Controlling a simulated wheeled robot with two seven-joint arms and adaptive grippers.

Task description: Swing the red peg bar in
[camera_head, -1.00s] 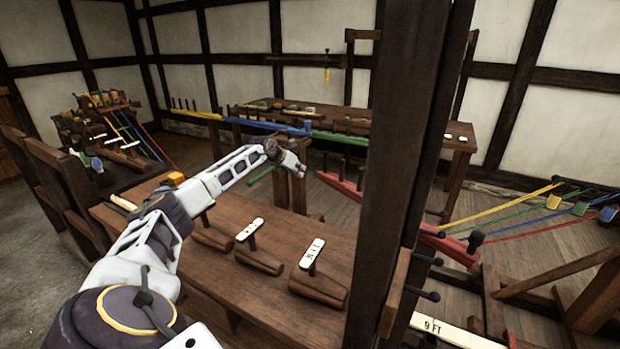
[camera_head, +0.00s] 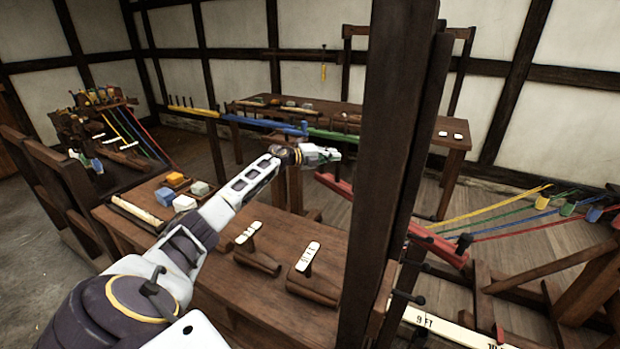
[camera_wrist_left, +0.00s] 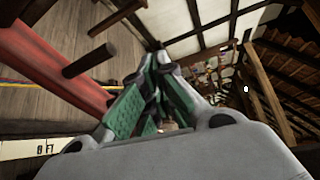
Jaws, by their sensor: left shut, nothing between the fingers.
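The red peg bar (camera_head: 437,243) runs behind the dark upright post in the head view, and its far end (camera_head: 336,186) shows left of the post. Its middle is hidden by the post. My left gripper (camera_head: 334,154) is shut and empty, above the far end of the red bar in the picture, with a gap between them. In the left wrist view the closed green-padded fingers (camera_wrist_left: 157,58) point away from me. The red bar (camera_wrist_left: 60,70) lies to their left there, with dark pegs standing out from it. My right gripper is not in view.
A thick dark post (camera_head: 388,150) stands just right of my left gripper. Yellow (camera_head: 193,109), blue (camera_head: 262,123) and green (camera_head: 335,135) bars line up behind the gripper. A wooden bench (camera_head: 225,290) lies under my arm. Coloured cords (camera_head: 510,208) stretch at the right.

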